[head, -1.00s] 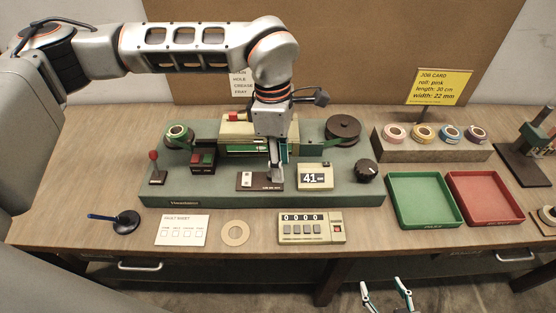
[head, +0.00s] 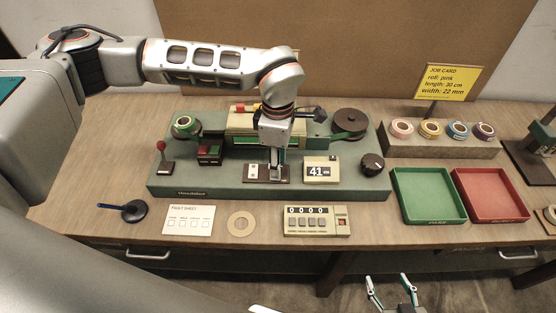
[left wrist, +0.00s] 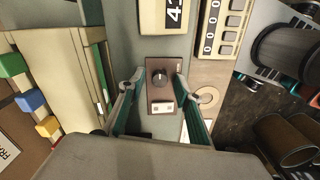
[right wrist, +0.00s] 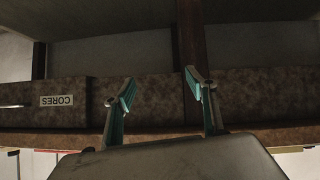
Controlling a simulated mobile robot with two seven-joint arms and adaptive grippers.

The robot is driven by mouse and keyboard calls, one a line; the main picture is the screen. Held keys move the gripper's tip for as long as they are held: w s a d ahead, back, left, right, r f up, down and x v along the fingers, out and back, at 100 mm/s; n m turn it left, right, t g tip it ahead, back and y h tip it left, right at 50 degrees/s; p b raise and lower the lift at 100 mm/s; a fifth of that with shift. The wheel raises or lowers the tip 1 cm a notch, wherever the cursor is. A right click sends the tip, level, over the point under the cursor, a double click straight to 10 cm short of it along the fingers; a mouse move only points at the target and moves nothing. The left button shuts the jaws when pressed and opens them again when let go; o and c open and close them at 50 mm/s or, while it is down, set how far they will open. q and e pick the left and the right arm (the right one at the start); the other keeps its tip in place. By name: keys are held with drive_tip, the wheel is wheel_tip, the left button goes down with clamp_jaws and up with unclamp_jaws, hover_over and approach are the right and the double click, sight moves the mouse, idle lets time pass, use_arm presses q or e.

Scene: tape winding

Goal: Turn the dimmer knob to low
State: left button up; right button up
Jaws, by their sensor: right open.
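A small black knob (left wrist: 160,76) with a pale pointer line sits on a brown plate (left wrist: 161,95) beside two white buttons. In the head view the brown plate (head: 254,174) is at the machine's front, with its knob mostly hidden by my left gripper (head: 277,174). In the left wrist view my left gripper (left wrist: 158,84) is open, its fingers on either side of the knob with gaps. A larger black knob (head: 372,163) stands at the machine's right end. My right gripper (head: 391,290) is open and empty, low in front of the bench; it also shows in the right wrist view (right wrist: 158,82).
A display reading 41 (head: 321,170) stands close to the right of the plate. A red-tipped lever (head: 161,152) and red and green buttons (head: 210,151) are to the left. A counter (head: 317,222) lies in front. Green (head: 429,218) and red trays are at the right.

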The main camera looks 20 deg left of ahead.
use_arm(q)
clamp_jaws()
